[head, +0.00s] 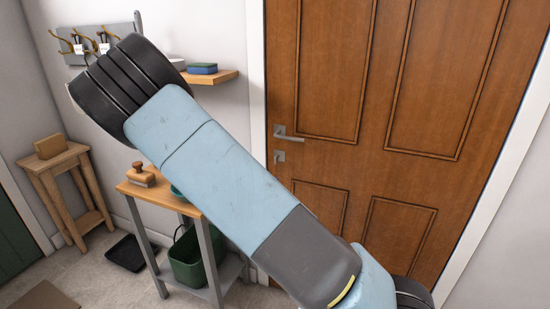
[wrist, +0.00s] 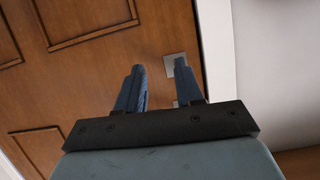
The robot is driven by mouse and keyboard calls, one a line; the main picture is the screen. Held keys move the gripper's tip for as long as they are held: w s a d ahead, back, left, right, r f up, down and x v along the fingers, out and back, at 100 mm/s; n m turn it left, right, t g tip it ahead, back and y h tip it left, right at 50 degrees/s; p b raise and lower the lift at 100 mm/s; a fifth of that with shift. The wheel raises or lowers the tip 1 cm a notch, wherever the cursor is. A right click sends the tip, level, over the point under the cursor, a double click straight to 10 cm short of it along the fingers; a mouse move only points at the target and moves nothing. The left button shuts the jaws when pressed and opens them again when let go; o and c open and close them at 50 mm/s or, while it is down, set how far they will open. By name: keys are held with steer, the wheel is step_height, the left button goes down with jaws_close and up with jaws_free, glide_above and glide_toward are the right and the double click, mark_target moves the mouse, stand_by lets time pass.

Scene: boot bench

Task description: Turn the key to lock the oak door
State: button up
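The oak door (head: 335,105) is brown and panelled, and looks shut in its white frame. Its silver lever handle (head: 287,134) is near the left edge. Just below is a small silver lock plate (head: 279,156) with a small piece sticking out; I cannot tell whether this is the key. In the wrist view my gripper (wrist: 159,67) has its two dark blue fingers apart, with nothing between them. The door (wrist: 70,75) is beyond them. A square metal plate (wrist: 169,63) shows partly behind the right finger. My gripper does not show in the head view.
My arm crosses the middle of the head view. At left are a wooden side table (head: 58,170), a bench (head: 160,196) with a brush (head: 141,176), and a green bin (head: 190,262). A wall shelf (head: 215,77) holds a blue-green block (head: 202,69).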

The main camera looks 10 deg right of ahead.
mark_target(275, 158)
steer(key=w+d+r+t, duration=0.1)
steer(key=w+d, duration=0.1)
steer(key=w, duration=0.2)
steer(key=w+d+t+h, duration=0.1)
steer(key=w+d, duration=0.1)
steer(key=w, duration=0.2)
steer(key=w+d+r+t+h, duration=0.1)
steer(key=w+d, duration=0.1)
steer(key=w, duration=0.1)
steer(key=shift+w+r+n, duration=0.3)
steer(key=shift+w+r, duration=0.05)
steer(key=shift+w, duration=0.05)
stand_by(0.3)
